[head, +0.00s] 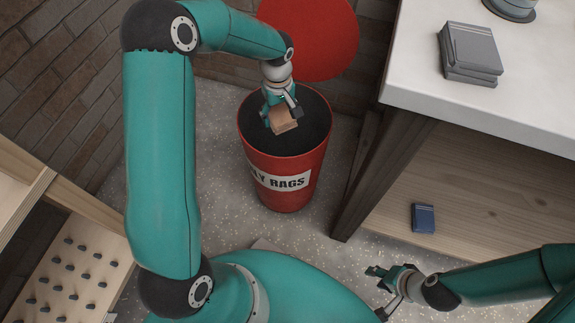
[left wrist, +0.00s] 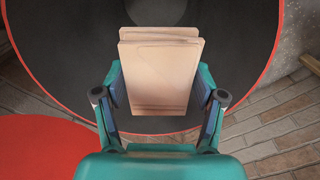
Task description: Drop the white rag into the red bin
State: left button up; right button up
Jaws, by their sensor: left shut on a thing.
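My left gripper (head: 282,108) is shut on a folded rag (head: 284,124), which looks tan or peach rather than white. The rag is held over the open mouth of the red bin (head: 285,190), which has a label reading partly "RAGS". In the left wrist view the rag (left wrist: 160,72) sits between the two fingers of the left gripper (left wrist: 162,92), with the bin's dark interior (left wrist: 70,60) behind it. How far it is above or inside the rim is hard to tell. My right gripper (head: 384,290) is empty, its fingers apart, at the lower right.
A round red lid (head: 312,35) stands behind the bin by the brick wall. A white-topped table (head: 420,75) at right carries a grey folded stack (head: 470,55). A blue folded item (head: 423,218) lies on its lower shelf. A wooden pegged rack (head: 75,265) is at lower left.

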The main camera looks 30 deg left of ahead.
pick_arm(q)
jog(key=o, duration=1.3)
jog(key=shift+r, duration=0.1)
notch_tip(320, 180, up, 12)
jog(key=shift+f, duration=0.1)
